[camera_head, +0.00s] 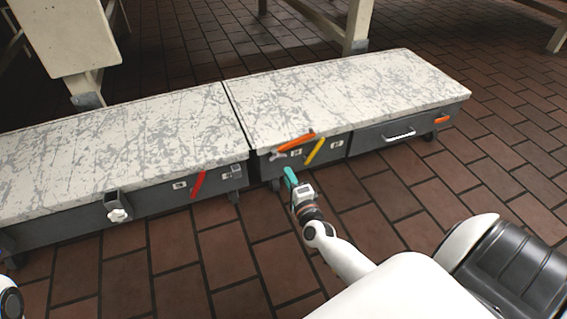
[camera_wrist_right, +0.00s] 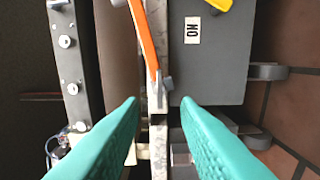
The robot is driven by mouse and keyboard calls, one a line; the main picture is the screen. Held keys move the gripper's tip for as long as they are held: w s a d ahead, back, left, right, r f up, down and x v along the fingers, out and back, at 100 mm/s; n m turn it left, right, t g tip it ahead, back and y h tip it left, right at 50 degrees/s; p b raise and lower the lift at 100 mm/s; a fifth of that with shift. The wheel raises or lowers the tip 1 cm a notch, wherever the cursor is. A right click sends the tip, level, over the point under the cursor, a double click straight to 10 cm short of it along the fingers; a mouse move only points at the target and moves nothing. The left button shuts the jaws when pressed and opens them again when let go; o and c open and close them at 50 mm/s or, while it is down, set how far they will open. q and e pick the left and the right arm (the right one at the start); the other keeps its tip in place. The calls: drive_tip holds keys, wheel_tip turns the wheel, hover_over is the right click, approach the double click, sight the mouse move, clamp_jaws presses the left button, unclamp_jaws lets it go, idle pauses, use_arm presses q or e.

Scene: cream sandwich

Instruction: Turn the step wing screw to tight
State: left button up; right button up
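A small pale, winged fitting (camera_head: 277,156) sits on the front of the right bench, at the left end of an orange bar (camera_head: 296,143). A white lobed knob (camera_head: 118,215) sits on a bracket on the left bench's front. I cannot tell which of the two is the step wing screw. My right gripper (camera_head: 290,176) has teal fingers and is in front of the right bench's left corner, below the orange bar. In the right wrist view my gripper (camera_wrist_right: 160,104) is open and empty, with a grey metal fitting (camera_wrist_right: 163,88) beyond the gap. My left gripper is not seen.
The right bench (camera_head: 350,88) and left bench (camera_head: 120,130) stand end to end with a narrow gap. A yellow lever (camera_head: 315,150), a red lever (camera_head: 198,183) and a drawer handle (camera_head: 399,135) are on their fronts. The brick floor in front is clear.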

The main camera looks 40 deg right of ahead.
drive_tip(key=p+v, duration=0.1)
drive_tip(key=v, duration=0.4)
drive_tip(key=shift+s, duration=0.15)
